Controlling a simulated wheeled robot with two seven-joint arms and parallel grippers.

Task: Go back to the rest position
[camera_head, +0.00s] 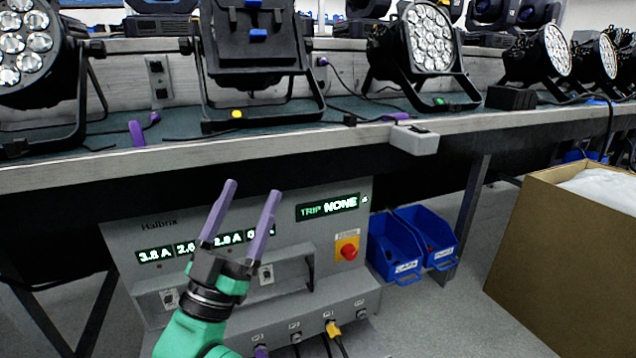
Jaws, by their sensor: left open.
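My left gripper (246,208) has two purple fingers on a black wrist and a green arm coming up from the bottom. It is open, with a clear gap between the fingers and nothing held. It is in front of a grey power unit (120,232) with lit displays, one reading "TRIP NONE", and covers part of them. Par cans stand on the bench: one with lit-looking lenses (30,45) at the left, one seen from behind (257,45), one facing forward (430,40) and several at the right. My right gripper is not in view.
A red knob (347,249) is on the power unit. Blue bins (395,262) sit beside it. A cardboard box (560,260) stands at the right. Cables hang low.

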